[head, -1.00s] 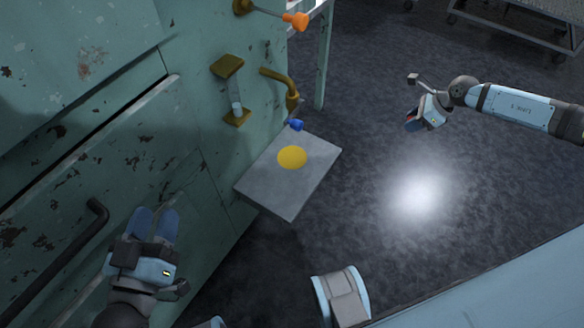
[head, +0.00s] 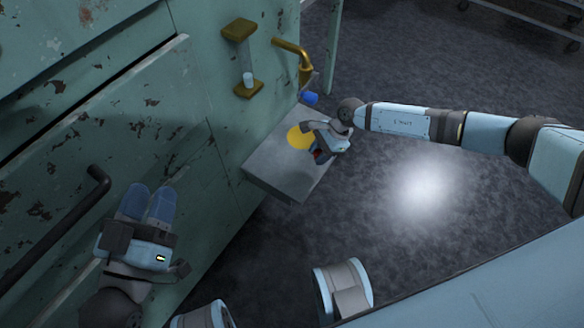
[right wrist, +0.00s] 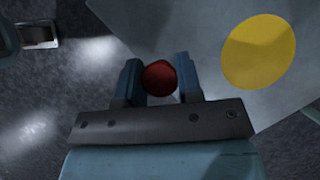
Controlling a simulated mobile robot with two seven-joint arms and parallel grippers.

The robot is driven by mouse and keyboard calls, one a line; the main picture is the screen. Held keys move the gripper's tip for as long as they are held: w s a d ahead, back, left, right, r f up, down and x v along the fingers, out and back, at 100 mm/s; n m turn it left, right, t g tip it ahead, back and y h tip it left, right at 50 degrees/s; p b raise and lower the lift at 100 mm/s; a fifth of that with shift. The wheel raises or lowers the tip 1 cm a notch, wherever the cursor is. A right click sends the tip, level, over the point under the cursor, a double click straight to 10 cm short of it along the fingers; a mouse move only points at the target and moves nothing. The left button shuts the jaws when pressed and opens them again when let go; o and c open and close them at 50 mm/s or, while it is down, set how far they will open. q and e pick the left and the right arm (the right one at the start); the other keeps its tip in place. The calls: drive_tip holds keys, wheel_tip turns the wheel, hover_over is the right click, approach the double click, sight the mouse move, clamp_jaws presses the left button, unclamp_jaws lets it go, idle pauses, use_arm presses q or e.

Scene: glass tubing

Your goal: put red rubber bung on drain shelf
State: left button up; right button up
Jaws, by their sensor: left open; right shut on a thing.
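The red rubber bung (right wrist: 160,79) is round and dark red in the right wrist view. My right gripper (right wrist: 161,80) is shut on it, with one blue finger on each side. In the head view my right gripper (head: 317,156) is over the front right part of the drain shelf (head: 262,170), a grey slab on the green cabinet's side. A yellow disc (head: 299,138) on the shelf lies beside the gripper, partly hidden by it; it shows whole in the right wrist view (right wrist: 258,51). My left gripper (head: 146,203) is open and empty in front of the cabinet.
The green cabinet (head: 185,110) fills the left, with a black handle (head: 98,175). A brass tap (head: 295,55), a blue piece (head: 310,98) and a brass bracket with a glass tube (head: 248,79) are behind the shelf. Dark floor (head: 420,240) lies open to the right.

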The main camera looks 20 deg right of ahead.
drive_tip(key=a, duration=0.5)
drive_tip(key=a+b, duration=0.1)
drive_tip(key=a, duration=0.1)
drive_tip(key=shift+s+a, duration=0.25)
drive_tip(key=b+x, duration=0.1)
drive_tip(key=x, duration=0.2)
drive_tip(key=shift+d+f+b, duration=0.1)
drive_tip(key=shift+d+b, duration=0.05)
drive_tip(key=shift+b, duration=0.2)
use_arm(q)
drive_tip(key=f+g, duration=0.1)
drive_tip(key=f, duration=0.1)
drive_tip(key=f+g, duration=0.1)
drive_tip(key=f, duration=0.1)
drive_tip(key=shift+w+d+f+m, duration=0.15)
drive_tip(key=shift+d+f+m, duration=0.05)
drive_tip(key=shift+f+m, duration=0.15)
use_arm(e)
drive_tip(key=shift+f, duration=0.35)
drive_tip(key=shift+f, duration=0.2)
drive_tip(key=o, duration=0.9)
use_arm(q)
drive_tip(key=shift+f, duration=0.15)
use_arm(e)
drive_tip(key=shift+r, duration=0.1)
